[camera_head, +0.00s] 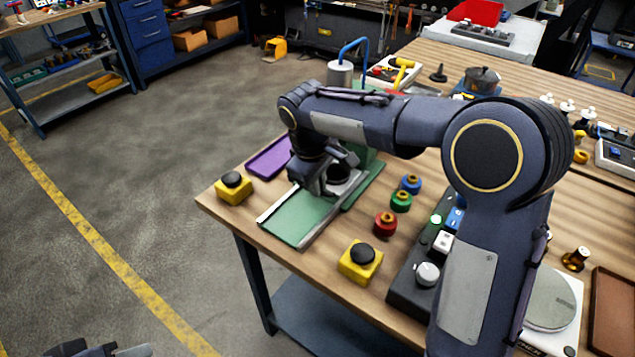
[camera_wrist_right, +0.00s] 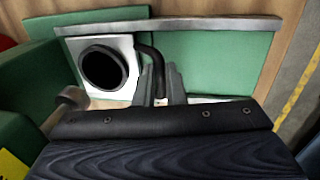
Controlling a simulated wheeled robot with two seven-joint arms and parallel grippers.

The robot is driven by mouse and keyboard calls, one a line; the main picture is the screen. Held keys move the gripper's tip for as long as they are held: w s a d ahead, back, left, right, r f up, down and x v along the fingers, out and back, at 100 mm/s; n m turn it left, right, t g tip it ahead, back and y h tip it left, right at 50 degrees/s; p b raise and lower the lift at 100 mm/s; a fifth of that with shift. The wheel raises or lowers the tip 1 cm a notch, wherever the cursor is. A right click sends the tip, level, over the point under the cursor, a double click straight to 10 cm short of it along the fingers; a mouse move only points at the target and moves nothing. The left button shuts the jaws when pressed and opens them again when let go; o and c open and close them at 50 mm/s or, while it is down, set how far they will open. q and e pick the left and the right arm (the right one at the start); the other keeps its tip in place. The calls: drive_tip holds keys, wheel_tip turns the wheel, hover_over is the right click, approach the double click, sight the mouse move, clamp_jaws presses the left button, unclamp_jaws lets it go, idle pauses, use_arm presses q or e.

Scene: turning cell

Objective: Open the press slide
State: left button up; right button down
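The press slide (camera_wrist_right: 111,44) is a pale plate with a round black nest, near the green press body (camera_wrist_right: 22,125) at one end of its rails. The green slide bed (camera_head: 304,220) lies bare in front of it on the table. A dark bent handle (camera_wrist_right: 158,68) rises from the slide. My right gripper (camera_wrist_right: 161,82) has one finger on each side of the handle, with little or no gap visible, and looks shut on it. It also shows over the slide in the head view (camera_head: 325,187). My left gripper (camera_head: 112,350) is mostly cut off at the bottom left.
Yellow boxes with black buttons stand left (camera_head: 234,187) and in front (camera_head: 360,261) of the bed. A purple tray (camera_head: 268,157) lies behind it. Red (camera_head: 385,224), green (camera_head: 401,201) and blue (camera_head: 410,184) round pieces stand to the right. The bed's front end is clear.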

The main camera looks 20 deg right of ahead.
drive_tip(key=s+a, duration=0.2)
drive_tip(key=a, duration=0.1)
drive_tip(key=s+a, duration=0.3)
drive_tip(key=a, duration=0.1)
drive_tip(key=s+a, duration=0.3)
drive_tip(key=shift+a, duration=0.2)
drive_tip(key=c, duration=1.5)
unclamp_jaws()
wheel_tip(320, 180, up, 8)
drive_tip(key=a, duration=0.1)
drive_tip(key=shift+s+p, duration=0.4)
drive_tip(key=shift+s, duration=0.05)
drive_tip(key=shift+f, duration=0.15)
